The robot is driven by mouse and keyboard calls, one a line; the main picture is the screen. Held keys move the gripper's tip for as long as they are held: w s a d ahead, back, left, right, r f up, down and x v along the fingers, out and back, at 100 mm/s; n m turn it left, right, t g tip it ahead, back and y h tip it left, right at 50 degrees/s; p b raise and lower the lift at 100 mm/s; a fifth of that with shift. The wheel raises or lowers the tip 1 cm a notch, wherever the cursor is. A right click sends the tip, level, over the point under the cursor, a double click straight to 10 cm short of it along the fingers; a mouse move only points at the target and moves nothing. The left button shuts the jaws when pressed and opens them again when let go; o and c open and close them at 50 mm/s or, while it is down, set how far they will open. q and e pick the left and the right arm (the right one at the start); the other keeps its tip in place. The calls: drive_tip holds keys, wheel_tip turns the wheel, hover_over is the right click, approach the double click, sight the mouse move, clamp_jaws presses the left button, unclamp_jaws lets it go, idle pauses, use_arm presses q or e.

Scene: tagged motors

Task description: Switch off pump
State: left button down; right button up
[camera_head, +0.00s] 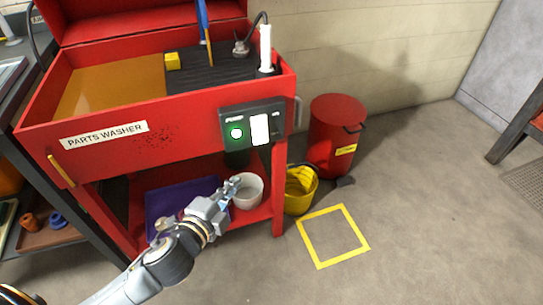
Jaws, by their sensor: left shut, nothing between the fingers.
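The red parts washer (180,125) stands at the left with its lid raised. On its front right is a dark control panel (276,108) labelled for the pump. The panel carries a round pump button (236,133) glowing green and white, and a white rectangular plate (260,129) beside it. My left gripper (233,181) is shut and empty. It shows below the panel, in front of the lower shelf and at the left edge of a white bowl (250,192); whether it touches the bowl I cannot tell. My right gripper is not in view.
A purple tray (163,204) lies on the washer's lower shelf. A yellow bucket (299,190) and a red bin (334,130) stand right of the washer. A yellow square (333,264) marks clear floor. A brush (204,25) and white nozzle (265,48) are at the basin.

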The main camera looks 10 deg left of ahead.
use_arm(q)
drive_tip(key=shift+m+t+h, duration=0.5)
drive_tip(key=shift+m, duration=0.2)
drive_tip(key=d+r, duration=0.2)
drive_tip(key=s+r, duration=0.1)
drive_tip(key=r, duration=0.1)
drive_tip(key=shift+s+d+r+b, duration=0.1)
drive_tip(key=shift+d+b, duration=0.3)
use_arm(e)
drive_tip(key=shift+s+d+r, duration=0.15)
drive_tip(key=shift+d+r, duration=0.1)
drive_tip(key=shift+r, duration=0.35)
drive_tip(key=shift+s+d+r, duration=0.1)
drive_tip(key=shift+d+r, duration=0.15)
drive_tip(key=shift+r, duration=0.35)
use_arm(q)
approach(265, 138)
drive_tip(key=w+d, duration=0.2)
drive_tip(key=d, duration=0.1)
drive_tip(key=w, duration=0.1)
drive_tip(key=w+a+b, duration=0.1)
drive_tip(key=shift+w+a+f, duration=0.2)
drive_tip(key=shift+w+f, duration=0.05)
drive_tip(key=shift+w, duration=0.15)
drive_tip(key=shift+w+a, duration=0.25)
drive_tip(key=shift+w, duration=0.15)
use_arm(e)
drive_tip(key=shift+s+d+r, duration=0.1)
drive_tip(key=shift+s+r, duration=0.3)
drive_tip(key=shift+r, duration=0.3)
